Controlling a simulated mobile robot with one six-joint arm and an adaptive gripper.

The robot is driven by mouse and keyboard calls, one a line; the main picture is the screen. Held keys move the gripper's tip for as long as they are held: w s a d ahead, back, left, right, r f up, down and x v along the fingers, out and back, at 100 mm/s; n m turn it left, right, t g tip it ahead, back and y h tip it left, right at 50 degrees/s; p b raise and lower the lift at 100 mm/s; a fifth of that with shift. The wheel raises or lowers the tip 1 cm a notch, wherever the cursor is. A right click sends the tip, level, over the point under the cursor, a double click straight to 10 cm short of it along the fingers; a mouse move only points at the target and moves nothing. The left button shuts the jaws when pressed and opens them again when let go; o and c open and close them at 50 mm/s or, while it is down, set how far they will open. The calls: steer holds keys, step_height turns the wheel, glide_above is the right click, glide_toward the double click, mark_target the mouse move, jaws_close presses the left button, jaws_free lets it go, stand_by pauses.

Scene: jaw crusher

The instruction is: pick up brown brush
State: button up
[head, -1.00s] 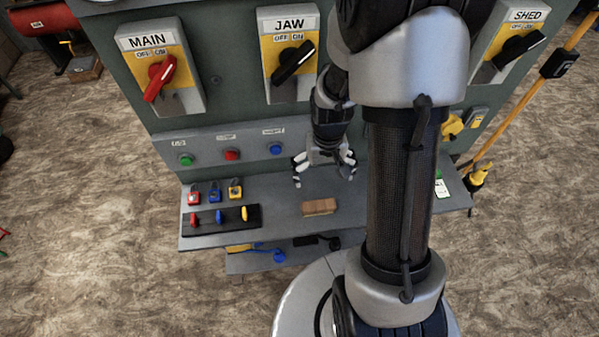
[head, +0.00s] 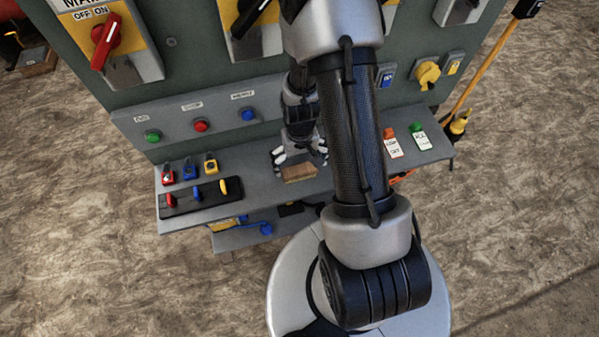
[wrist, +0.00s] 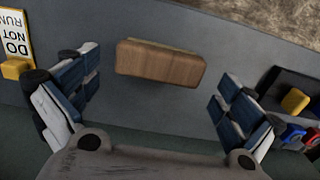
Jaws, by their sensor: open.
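The brown brush (head: 299,173) lies on the grey shelf (head: 240,190) of the control panel, a block with a wooden-looking top. In the wrist view the brush (wrist: 160,63) lies crosswise, just beyond and between the open fingers. My gripper (head: 299,158) is open and empty, just above and behind the brush in the head view. In the wrist view my gripper (wrist: 152,95) has its two fingers spread wide on either side, apart from the brush.
A black rack (head: 201,196) with red, blue and yellow items and several padlocks (head: 190,169) stand left on the shelf. Tags (head: 421,138) stand at the right end. A lower shelf (head: 236,239) holds a blue item. The panel wall rises behind.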

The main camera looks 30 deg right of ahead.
mark_target(300, 169)
step_height(300, 169, down, 4)
steer(key=shift+f+b, duration=0.1)
steer(key=shift+b, duration=0.6)
steer(key=shift+c, duration=0.2)
steer(key=c, duration=0.8)
steer(key=shift+r, duration=0.2)
step_height(300, 169, up, 20)
steer(key=p, duration=0.6)
steer(key=shift+p, duration=0.35)
steer(key=shift+f, duration=0.1)
